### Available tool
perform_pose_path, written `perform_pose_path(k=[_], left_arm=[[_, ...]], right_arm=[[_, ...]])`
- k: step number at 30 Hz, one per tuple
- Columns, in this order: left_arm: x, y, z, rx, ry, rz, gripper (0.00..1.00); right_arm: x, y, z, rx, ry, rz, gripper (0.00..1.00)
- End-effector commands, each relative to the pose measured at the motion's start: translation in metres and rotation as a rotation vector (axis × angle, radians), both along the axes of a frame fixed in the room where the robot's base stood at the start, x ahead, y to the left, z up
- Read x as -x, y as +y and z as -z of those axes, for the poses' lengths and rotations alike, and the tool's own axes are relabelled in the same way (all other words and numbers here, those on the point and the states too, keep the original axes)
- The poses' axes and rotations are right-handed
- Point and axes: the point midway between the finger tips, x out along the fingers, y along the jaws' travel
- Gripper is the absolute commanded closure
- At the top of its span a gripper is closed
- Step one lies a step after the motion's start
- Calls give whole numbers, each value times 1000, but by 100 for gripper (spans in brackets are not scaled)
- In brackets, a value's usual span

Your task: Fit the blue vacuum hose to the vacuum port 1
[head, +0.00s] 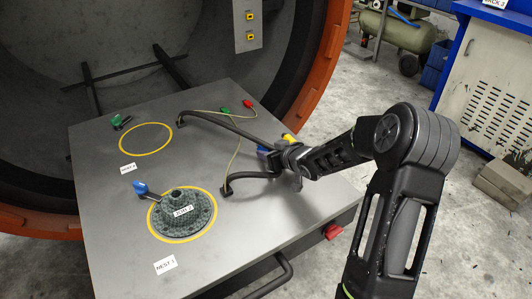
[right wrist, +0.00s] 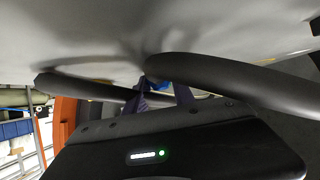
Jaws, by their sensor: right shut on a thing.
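My right gripper (head: 278,156) is shut on the blue vacuum hose, over the right part of the grey table; the fingers hide most of the grip. A blue piece of the hose end (head: 264,150) shows beside the fingers, and a bit of blue shows between the fingers (right wrist: 166,95) in the right wrist view. Two black hoses (head: 250,176) run to the gripper area; which one is held is hard to tell. A blue-topped fitting (head: 140,187), apparently vacuum port 1, stands left of the nest 1 part, well apart from my gripper. My left gripper is out of view.
A dark domed part (head: 184,208) sits in the yellow ring above the NEST 1 label (head: 165,265). A green fitting (head: 119,121) stands near the empty ring (head: 146,139). Red and green plugs (head: 248,103) lie at the back. The orange press rim (head: 318,62) curves behind.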

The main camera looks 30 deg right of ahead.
Motion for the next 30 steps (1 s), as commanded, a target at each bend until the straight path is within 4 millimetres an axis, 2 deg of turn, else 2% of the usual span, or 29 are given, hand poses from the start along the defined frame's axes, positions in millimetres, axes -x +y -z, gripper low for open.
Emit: perform_pose_path(k=[20,30], left_arm=[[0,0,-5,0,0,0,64],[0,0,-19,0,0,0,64]], right_arm=[[0,0,-4,0,0,0,100],[0,0,-20,0,-1,0,100]])
